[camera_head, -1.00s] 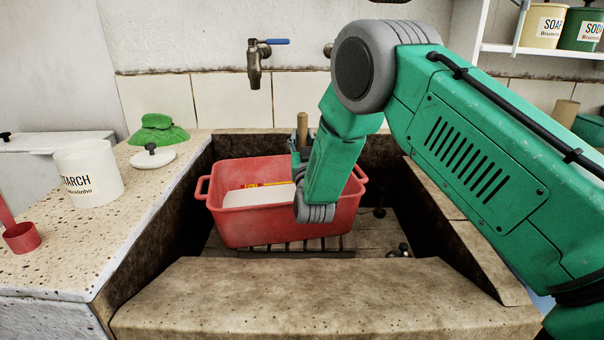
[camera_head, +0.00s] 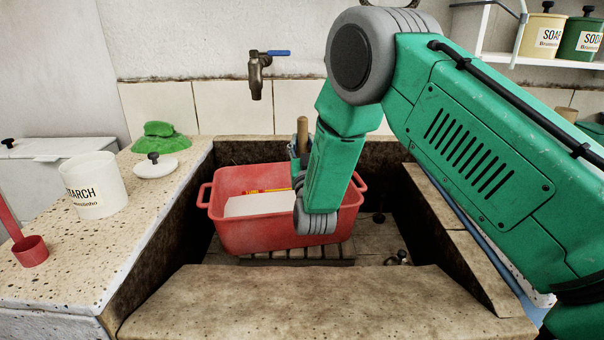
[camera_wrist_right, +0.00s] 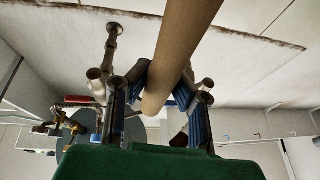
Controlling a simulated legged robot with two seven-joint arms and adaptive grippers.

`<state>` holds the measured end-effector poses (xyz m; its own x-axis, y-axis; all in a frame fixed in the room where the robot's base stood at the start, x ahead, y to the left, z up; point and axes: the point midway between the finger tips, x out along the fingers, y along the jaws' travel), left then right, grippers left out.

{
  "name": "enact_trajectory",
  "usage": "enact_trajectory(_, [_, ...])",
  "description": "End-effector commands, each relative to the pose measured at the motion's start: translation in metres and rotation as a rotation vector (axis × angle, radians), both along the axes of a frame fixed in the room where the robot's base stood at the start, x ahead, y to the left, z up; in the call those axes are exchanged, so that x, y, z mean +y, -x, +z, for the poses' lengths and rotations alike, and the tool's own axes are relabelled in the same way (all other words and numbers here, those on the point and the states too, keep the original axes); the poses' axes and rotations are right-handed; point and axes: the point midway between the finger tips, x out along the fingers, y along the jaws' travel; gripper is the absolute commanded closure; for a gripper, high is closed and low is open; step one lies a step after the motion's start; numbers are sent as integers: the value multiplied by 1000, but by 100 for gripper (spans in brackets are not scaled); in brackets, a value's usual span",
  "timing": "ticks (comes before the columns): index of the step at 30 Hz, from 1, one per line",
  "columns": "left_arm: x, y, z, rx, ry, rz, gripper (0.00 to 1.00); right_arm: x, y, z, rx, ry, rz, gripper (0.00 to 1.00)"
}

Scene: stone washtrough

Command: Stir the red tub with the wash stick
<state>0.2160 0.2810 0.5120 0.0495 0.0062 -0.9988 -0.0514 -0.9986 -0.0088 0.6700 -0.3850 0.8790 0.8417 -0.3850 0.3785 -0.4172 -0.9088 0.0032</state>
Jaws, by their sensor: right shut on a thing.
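The red tub (camera_head: 262,236) stands on a slatted rack inside the stone trough. A white thing (camera_head: 258,204) and a small yellow and red item lie in it. My right gripper (camera_head: 301,152) is over the right part of the tub, mostly hidden behind my own green arm. The wash stick (camera_head: 302,128) shows as a wooden end rising above the gripper. In the right wrist view the stick (camera_wrist_right: 175,60) runs between the fingers of the right gripper (camera_wrist_right: 158,88), which is shut on it. The stick's lower end is hidden from the head view. My left gripper is out of view.
A tap (camera_head: 258,75) hangs on the wall above. Soap and soda tins stand on the shelf at upper right.

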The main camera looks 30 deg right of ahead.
Motion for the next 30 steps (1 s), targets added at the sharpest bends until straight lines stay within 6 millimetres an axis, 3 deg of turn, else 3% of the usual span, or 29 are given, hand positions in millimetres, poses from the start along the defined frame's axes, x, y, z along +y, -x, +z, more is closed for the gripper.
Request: enact_trajectory(30, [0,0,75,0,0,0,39,0,0,105,0,1,0,100])
